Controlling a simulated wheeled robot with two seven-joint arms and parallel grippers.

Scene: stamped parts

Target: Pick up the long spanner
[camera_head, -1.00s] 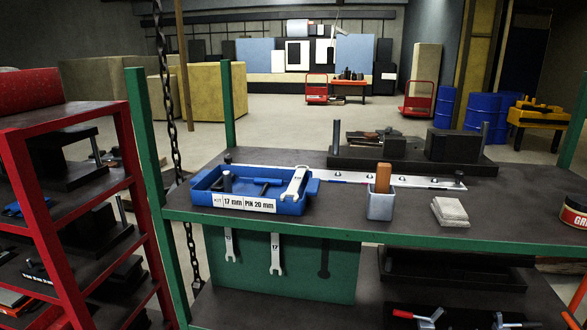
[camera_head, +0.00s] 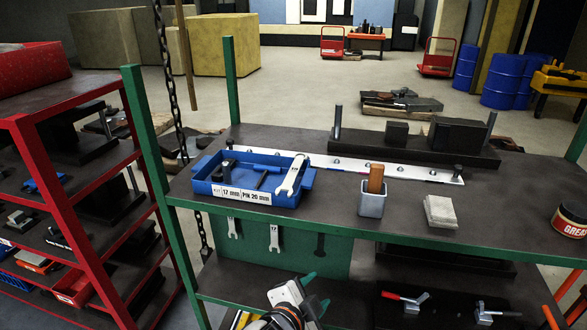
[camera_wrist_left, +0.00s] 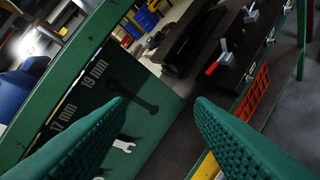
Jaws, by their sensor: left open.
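Three pale spanners show in the head view. One spanner (camera_head: 291,176) lies across the right end of the blue tray (camera_head: 229,195). Two hang on the green board below the shelf: one left (camera_head: 232,228), one right (camera_head: 274,238). I cannot tell for sure which is the long one. Beside them is a dark spanner-shaped outline (camera_head: 320,244), under a "19 mm" label in the left wrist view. There, part of a pale spanner (camera_wrist_left: 124,145) shows behind the left finger. My left gripper (camera_head: 316,290) is open and empty, in front of and below the board. My right gripper is out of view.
The green front edge (camera_head: 420,240) of the upper shelf runs above my left gripper. Red-handled clamps (camera_head: 406,302) stand on the lower shelf to the right. A grey cup (camera_head: 372,200) and a pale block (camera_head: 440,212) stand on the upper shelf. A chain (camera_head: 172,90) hangs at left.

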